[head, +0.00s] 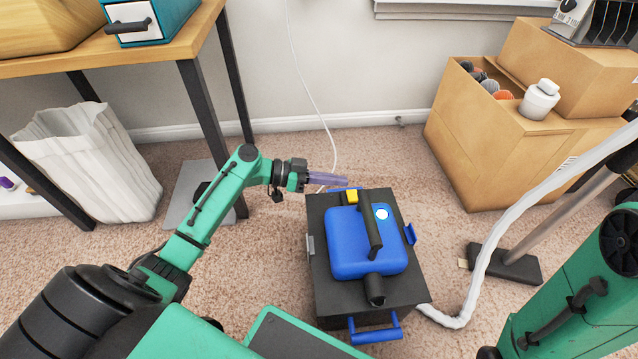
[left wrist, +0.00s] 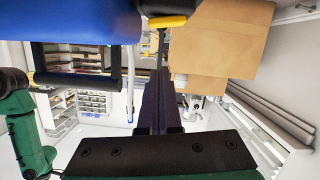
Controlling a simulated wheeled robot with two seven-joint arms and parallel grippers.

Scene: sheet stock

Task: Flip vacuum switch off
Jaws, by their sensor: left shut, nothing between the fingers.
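The vacuum (head: 345,255) stands on the carpet, a black box-shaped body with a blue lid and a black carry handle (head: 372,232). Its yellow switch (head: 351,196) is at the far end of the lid, and its tilt is too small to read. My left gripper (head: 345,182) is shut and empty, its purple fingers lying just beyond the switch; contact cannot be told. In the left wrist view the shut fingers (left wrist: 160,75) point toward the yellow switch (left wrist: 168,21), beside the blue lid (left wrist: 80,22). My right gripper is out of view.
A grey hose (head: 490,255) runs from the vacuum to the right, near the floor head (head: 510,265). Cardboard boxes (head: 480,165) stand back right. A wooden table (head: 160,50) and white bin (head: 95,165) are left. A white cord (head: 318,105) hangs behind. Carpet around the vacuum is mostly clear.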

